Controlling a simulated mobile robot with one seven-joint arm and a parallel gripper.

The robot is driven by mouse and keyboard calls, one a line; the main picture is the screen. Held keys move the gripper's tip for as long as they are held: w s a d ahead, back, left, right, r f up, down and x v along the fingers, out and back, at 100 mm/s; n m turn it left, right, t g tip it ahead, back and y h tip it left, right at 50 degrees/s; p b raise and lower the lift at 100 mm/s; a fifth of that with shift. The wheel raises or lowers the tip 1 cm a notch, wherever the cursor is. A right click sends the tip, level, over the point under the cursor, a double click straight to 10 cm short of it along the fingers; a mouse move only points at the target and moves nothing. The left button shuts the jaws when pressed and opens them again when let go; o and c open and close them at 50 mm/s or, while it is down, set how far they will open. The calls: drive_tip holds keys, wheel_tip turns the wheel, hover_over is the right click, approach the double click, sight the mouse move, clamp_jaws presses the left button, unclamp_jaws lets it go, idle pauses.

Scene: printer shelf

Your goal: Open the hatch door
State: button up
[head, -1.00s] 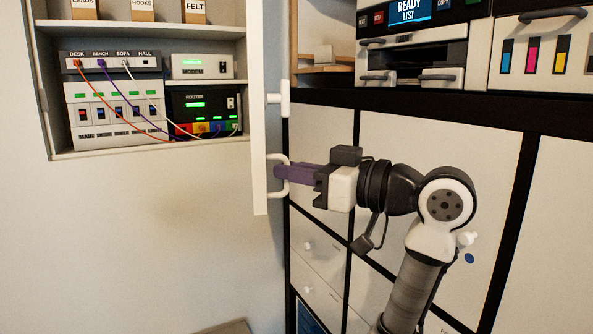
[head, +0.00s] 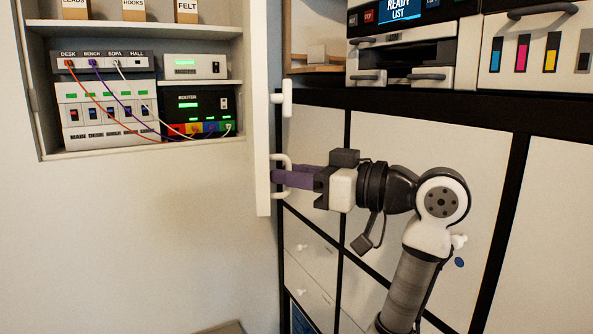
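The hatch door (head: 260,120) is a white panel standing open, seen almost edge-on at the right side of the wall cabinet. Its white loop handle (head: 279,195) is on the right face, near the bottom. My gripper (head: 281,178) reaches in from the right, its purple fingers across the handle's bar and close to the door face. The fingers look closed around the bar; the nearer finger hides the middle of the handle and the gap between them.
The open cabinet (head: 150,152) holds a modem (head: 195,67), a router (head: 190,105), a breaker box and a cabled panel (head: 105,62). A white-fronted, black-framed shelf unit (head: 430,130) stands right behind my arm, with a printer (head: 405,60) above. Bare wall lies below the cabinet.

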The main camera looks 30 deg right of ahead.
drive_tip(key=shift+o, duration=0.9)
drive_tip(key=shift+w+d+f, duration=0.15)
drive_tip(key=shift+w+f, duration=0.1)
drive_tip(key=shift+w, duration=0.1)
drive_tip(key=b+v, duration=0.2)
drive_tip(key=v, duration=0.6)
drive_tip(key=shift+r+b, duration=0.2)
drive_tip(key=shift+b, duration=0.1)
drive_tip(key=shift+a, duration=0.2)
drive_tip(key=shift+c, duration=0.2)
